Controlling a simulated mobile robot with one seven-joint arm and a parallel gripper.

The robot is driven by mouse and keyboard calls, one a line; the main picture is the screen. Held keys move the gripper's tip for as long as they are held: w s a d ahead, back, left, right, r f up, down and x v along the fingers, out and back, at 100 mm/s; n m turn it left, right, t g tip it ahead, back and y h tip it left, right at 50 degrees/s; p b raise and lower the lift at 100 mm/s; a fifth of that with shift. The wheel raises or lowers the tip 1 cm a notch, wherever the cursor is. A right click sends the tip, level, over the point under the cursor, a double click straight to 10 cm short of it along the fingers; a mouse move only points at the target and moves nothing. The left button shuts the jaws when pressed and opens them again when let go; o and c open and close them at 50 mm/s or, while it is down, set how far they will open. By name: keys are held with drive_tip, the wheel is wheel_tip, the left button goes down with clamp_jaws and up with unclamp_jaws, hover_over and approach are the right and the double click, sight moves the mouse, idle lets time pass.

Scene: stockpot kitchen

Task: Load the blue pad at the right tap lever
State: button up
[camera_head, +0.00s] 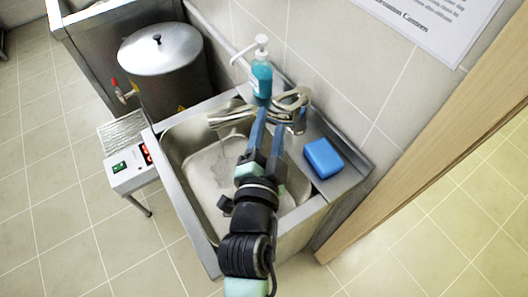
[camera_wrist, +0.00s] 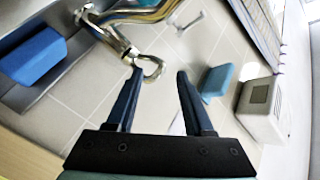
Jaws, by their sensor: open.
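The blue pad (camera_head: 323,158) lies on the steel ledge right of the basin. It also shows at the left in the wrist view (camera_wrist: 33,55), apart from my fingers. The chrome tap (camera_head: 232,116) stands at the back of the sink, with a looped lever (camera_head: 293,98) on its right side. In the wrist view the lever's loop (camera_wrist: 151,66) is just beside the tip of my left finger; I cannot tell whether they touch. My gripper (camera_head: 268,118) is open and empty, reaching over the basin to the tap. My fingers hide part of the tap body.
A teal soap bottle (camera_head: 261,76) with a white pump stands behind the tap. A steel stockpot (camera_head: 165,65) is at the left, near a box with a red display (camera_head: 130,171). The basin (camera_head: 196,165) is below my arm. A wooden edge (camera_head: 430,140) runs at the right.

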drive_tip(key=s+b, duration=0.1)
drive_tip(key=s, duration=0.5)
drive_tip(key=shift+s+a+r, duration=0.3)
drive_tip(key=shift+s+a, duration=0.05)
drive_tip(key=shift+a, duration=0.1)
